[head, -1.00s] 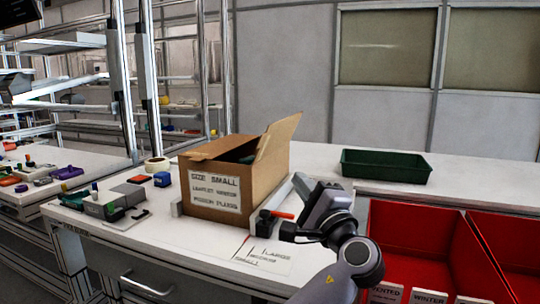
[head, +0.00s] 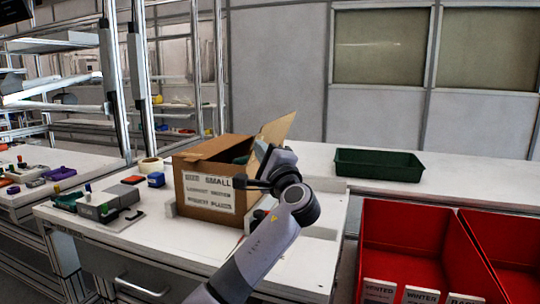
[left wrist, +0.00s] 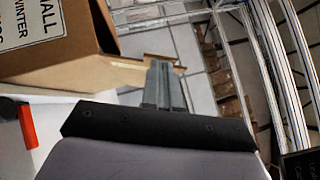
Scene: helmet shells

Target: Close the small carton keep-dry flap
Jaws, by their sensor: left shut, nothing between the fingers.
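The small carton (head: 208,188) is a brown box with a white "SIZE SMALL" label on its front, standing on the white bench. Its raised flap (head: 277,127) stands up and leans outward at the right side, partly hidden behind my left gripper (head: 268,160). My left gripper is beside the carton's right side, near the flap. In the left wrist view the carton (left wrist: 82,25) fills the upper left, and the shut, empty fingers (left wrist: 164,70) overlap a strip of cardboard (left wrist: 115,70); I cannot tell whether they touch it. My right gripper is not in view.
A green tray (head: 378,172) sits on the back bench at right. Red bins (head: 405,225) with labels stand at front right. A tape roll (head: 150,167), a blue box (head: 156,180) and a grey-green device (head: 105,205) lie left of the carton.

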